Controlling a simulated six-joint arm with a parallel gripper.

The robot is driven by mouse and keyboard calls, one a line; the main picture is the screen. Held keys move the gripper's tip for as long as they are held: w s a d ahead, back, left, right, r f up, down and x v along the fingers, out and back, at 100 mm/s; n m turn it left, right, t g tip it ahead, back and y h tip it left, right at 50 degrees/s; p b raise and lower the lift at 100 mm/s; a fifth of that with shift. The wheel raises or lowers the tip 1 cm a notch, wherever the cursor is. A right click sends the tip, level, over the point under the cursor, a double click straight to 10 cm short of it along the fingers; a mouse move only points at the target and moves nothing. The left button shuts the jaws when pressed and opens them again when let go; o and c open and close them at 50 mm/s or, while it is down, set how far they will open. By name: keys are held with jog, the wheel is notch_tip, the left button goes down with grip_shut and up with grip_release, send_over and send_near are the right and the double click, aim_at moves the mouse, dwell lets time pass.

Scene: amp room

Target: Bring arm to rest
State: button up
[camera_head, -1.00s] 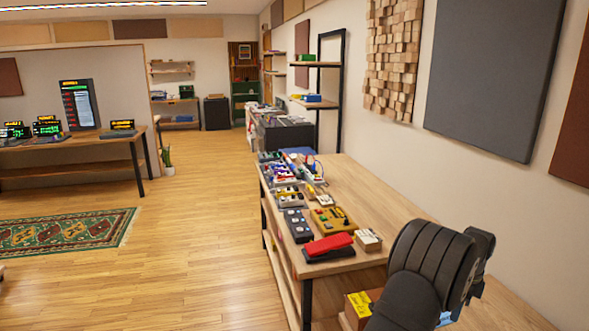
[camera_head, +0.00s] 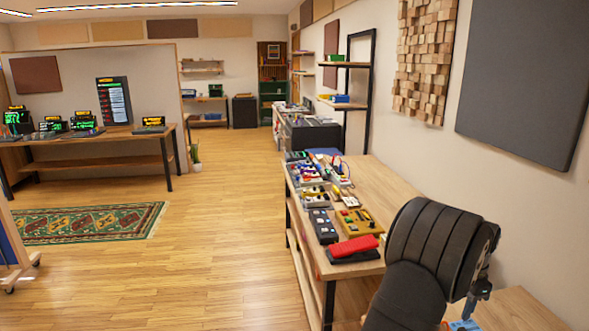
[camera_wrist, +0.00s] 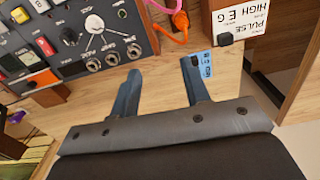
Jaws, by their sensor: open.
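My arm is bent at the right of the head view, its dark rounded links in front of the wooden workbench (camera_head: 395,190). My gripper (camera_wrist: 160,72) shows two bluish-grey fingers apart, with bare wood between them and nothing held. In the head view, a bluish part of the arm's end hangs at the lower right. In the wrist view, a small blue card (camera_wrist: 206,63) with print lies beside the right finger; whether they touch cannot be told.
A dark module with knobs and sockets (camera_wrist: 90,35), an orange cable (camera_wrist: 170,28) and a box with a white label (camera_wrist: 238,18) are close around the fingers. A red pedal (camera_head: 354,246) and several others line the bench. Open floor (camera_head: 215,240) lies left.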

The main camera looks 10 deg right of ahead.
jog(key=shift+w+a+f, duration=0.2)
jog(key=shift+w+f, duration=0.1)
jog(key=shift+w, duration=0.2)
jog(key=shift+w+a+f, duration=0.2)
jog(key=shift+w+f, duration=0.05)
jog(key=shift+w, duration=0.25)
